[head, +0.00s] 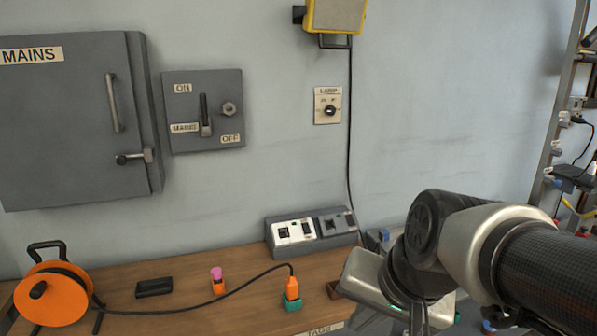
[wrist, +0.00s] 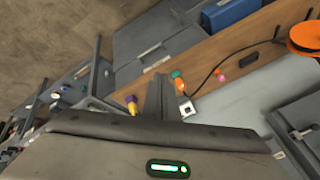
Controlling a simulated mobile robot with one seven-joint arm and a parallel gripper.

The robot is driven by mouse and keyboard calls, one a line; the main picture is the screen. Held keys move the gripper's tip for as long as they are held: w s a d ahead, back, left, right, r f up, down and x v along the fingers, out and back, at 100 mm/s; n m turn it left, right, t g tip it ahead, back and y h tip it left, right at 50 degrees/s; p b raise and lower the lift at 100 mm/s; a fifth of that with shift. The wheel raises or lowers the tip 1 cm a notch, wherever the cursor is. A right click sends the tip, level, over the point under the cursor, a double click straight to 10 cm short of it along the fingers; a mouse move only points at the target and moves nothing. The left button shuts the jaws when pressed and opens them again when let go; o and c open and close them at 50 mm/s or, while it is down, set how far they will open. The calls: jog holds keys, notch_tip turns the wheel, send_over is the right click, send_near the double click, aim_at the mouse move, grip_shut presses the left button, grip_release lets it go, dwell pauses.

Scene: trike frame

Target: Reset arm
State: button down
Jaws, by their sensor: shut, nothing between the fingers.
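My arm reaches in from the right in the head view, its dark wrist joint and pale hand in front of the bench's right part. In the wrist view the hand's pale body with a green light fills the bottom. My gripper (wrist: 159,82) shows there as dark fingers closed together, with nothing between them. The gripper appears apart from the bench things.
The wooden bench (head: 200,275) carries an orange cable reel (head: 52,292), a black block (head: 154,287), a pink-topped orange piece (head: 217,280), an orange plug on a green piece (head: 292,288) and a grey socket box (head: 312,232). A mains switch (head: 204,110) and cabinet (head: 75,120) are on the wall.

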jog(key=s+d+r+n+h, duration=0.2)
jog(key=s+d+n, duration=0.2)
jog(key=s+d, duration=0.1)
notch_tip(320, 180, up, 12)
jog(key=p, duration=1.2)
jog(key=shift+a+p, duration=0.25)
jog(key=shift+p, duration=0.1)
